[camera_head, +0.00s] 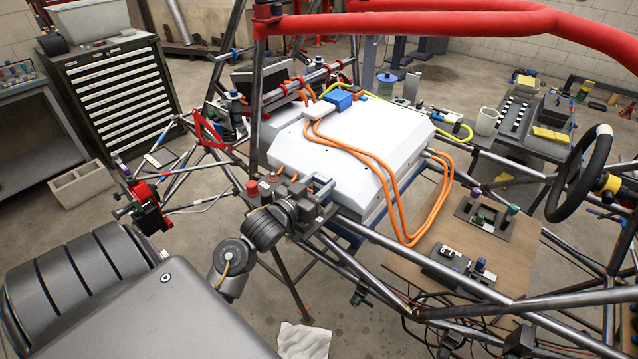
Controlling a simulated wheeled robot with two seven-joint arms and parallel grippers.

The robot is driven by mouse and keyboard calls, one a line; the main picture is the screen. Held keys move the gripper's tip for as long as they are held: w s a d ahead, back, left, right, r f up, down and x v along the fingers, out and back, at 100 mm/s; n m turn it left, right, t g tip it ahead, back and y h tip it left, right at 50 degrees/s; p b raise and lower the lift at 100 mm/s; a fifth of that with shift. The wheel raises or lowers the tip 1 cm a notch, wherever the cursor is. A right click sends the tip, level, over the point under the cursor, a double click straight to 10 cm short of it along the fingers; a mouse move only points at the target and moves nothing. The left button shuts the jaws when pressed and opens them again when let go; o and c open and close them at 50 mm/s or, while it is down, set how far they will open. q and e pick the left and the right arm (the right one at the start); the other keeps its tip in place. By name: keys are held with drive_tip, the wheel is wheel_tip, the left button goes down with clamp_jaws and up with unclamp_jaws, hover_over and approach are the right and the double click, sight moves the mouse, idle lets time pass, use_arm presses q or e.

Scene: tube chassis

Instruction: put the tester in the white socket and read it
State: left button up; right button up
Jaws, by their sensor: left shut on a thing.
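My left gripper (318,192) is over the near left edge of the white battery case (335,150), close to the chassis tubes. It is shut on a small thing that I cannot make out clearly. I cannot tell for sure whether this is the tester. A small white block (313,110) sits beside a blue block (339,100) on top of the case, with orange cables running from them. I cannot tell whether the white block is the white socket. My right gripper is not in view.
Orange cables (396,215) loop over the case's right side. A wooden board (500,262) carries a dark holder (485,216) with coloured plugs and a second fixture (458,268). Steel tubes, a red top tube (410,22) and a steering wheel (580,172) surround this space.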

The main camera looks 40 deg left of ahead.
use_arm(q)
drive_tip(key=shift+f, duration=0.15)
drive_tip(key=o, duration=1.1)
drive_tip(key=s+b, duration=0.2)
drive_tip(key=s, duration=1)
drive_tip(key=shift+d, duration=0.15)
